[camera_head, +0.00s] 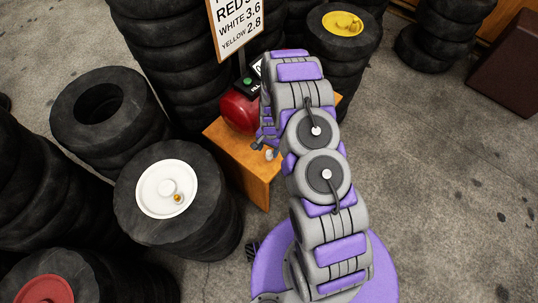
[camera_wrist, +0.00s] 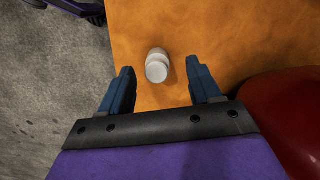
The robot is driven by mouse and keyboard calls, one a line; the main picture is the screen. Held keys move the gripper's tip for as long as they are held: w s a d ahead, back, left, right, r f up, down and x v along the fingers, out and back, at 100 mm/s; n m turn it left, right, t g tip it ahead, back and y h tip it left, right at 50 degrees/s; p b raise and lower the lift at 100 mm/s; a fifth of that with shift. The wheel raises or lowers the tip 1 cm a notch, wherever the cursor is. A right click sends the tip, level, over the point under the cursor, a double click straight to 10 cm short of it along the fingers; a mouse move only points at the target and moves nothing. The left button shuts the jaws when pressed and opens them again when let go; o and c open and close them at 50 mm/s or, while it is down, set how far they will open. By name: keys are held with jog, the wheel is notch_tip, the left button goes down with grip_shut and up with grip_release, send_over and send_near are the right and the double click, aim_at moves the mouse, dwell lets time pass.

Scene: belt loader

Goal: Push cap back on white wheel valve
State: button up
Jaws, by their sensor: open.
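The white wheel (camera_head: 154,203) sits on top of a tire stack at the left of the head view. A small brass-coloured valve (camera_head: 178,198) stands bare on it, beside the raised white hub. A small white cap (camera_head: 269,155) rests on the orange wooden box (camera_head: 257,185). In the wrist view the cap (camera_wrist: 157,66) lies on the orange surface, ahead of and between my fingers. My gripper (camera_wrist: 163,86) is open and empty, with its two blue fingers apart. In the head view the gripper (camera_head: 262,145) is near the cap and partly hidden by my arm.
A red rounded tank (camera_head: 240,111) stands on the box; its red side (camera_wrist: 296,120) is close at right in the wrist view. A pressure sign (camera_head: 236,26) stands behind. Tire stacks (camera_head: 103,108) crowd the left and back. Open concrete floor (camera_head: 450,180) lies at right.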

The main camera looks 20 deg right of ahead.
aim_at(269, 152)
jog(key=f+b, duration=0.1)
jog(key=f, duration=0.3)
jog(key=shift+s+f, duration=0.2)
jog(key=shift+r, duration=0.1)
jog(key=c, duration=1)
